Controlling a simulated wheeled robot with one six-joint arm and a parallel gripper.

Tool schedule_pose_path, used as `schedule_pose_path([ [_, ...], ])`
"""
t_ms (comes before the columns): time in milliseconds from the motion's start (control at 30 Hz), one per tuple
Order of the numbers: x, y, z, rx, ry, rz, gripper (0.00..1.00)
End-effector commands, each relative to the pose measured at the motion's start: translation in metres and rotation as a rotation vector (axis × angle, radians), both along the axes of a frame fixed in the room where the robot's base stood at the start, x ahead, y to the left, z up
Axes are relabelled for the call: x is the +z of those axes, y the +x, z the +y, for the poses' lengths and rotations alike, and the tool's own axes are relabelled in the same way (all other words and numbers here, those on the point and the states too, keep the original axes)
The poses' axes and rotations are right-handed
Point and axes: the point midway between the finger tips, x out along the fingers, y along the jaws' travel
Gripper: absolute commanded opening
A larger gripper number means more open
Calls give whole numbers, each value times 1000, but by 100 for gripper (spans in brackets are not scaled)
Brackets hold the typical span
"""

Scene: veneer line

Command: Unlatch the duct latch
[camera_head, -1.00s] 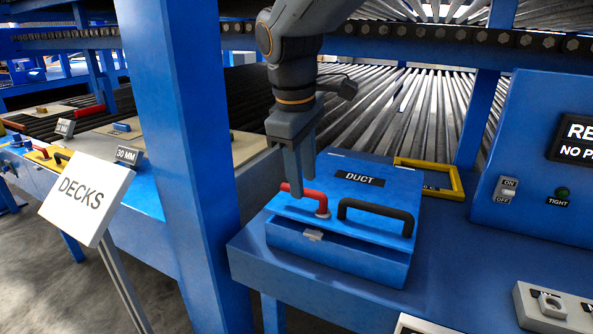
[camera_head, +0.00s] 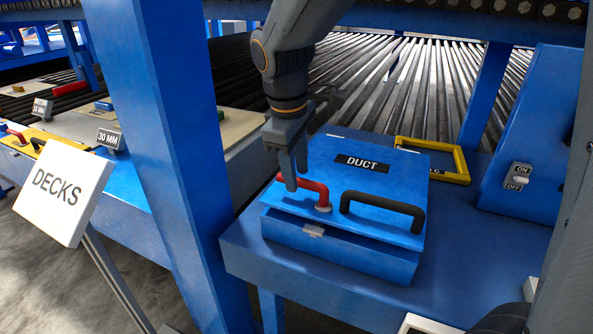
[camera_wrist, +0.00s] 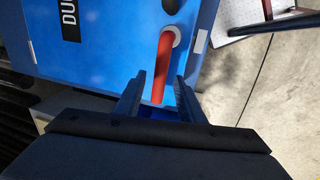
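The duct box (camera_head: 340,246) is blue, with a lid labelled DUCT (camera_head: 362,163). The red latch handle (camera_head: 318,189) lies on the lid near its front left, pivoting on a grey round boss (camera_head: 323,208). Its free end points back and left. It also shows in the wrist view (camera_wrist: 163,70). My gripper (camera_head: 294,178) is at the latch's free end. In the wrist view its fingers (camera_wrist: 159,86) are apart, one on each side of the red bar, with gaps visible. A grey catch (camera_head: 314,230) sits at the lid's front edge.
A black lid handle (camera_head: 383,209) stands right of the latch. A yellow frame (camera_head: 460,165) lies behind the box. A blue post (camera_head: 165,150) rises close on the left, and a switch cabinet (camera_head: 530,150) stands at right. Bench top (camera_head: 460,230) between is clear.

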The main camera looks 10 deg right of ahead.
Motion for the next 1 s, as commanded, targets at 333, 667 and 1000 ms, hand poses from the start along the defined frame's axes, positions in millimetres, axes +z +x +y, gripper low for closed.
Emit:
schedule_pose_path([
  [333,-8,2,-1,0,1,-1,36],
  [667,-8,1,-1,0,1,-1,0],
  [1000,-8,5,-11,-49,0,0,0],
])
